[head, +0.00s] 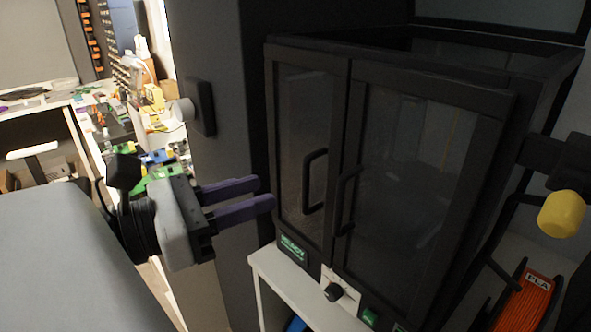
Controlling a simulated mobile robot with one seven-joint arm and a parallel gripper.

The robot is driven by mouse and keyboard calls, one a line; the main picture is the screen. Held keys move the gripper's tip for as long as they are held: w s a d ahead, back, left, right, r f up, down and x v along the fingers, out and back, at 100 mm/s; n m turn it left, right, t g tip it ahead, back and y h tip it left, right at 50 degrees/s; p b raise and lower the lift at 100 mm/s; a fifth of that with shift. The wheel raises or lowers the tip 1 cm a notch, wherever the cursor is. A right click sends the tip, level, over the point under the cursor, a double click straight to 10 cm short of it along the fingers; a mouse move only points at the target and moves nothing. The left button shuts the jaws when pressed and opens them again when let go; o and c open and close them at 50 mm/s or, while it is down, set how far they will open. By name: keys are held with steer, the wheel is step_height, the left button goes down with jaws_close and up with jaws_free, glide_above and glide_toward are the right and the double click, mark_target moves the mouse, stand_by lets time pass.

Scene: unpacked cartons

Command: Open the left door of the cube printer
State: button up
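The cube printer (398,53) is a black-framed box with two dark glazed front doors. Both doors look shut. The left door (296,110) is the narrower one in this view, with a black bar handle (313,181) near its right edge. The right door (415,170) has its own black handle (345,200) beside it. My gripper (268,193) has two purple fingers and points right, towards the left door. The fingers are apart with nothing between them. The fingertips are left of the left handle and look clear of it; the exact distance to the door cannot be told.
A white stand (268,270) carries the printer. A control knob (333,291) and a green lit display (292,248) sit below the doors. A grey pillar (225,150) stands behind my gripper. An orange spool (525,303) is at lower right. A cluttered bench (60,98) is at back left.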

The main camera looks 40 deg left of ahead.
steer(key=p+x, duration=0.1)
steer(key=x, duration=0.6)
steer(key=shift+p, duration=0.4)
jaws_close()
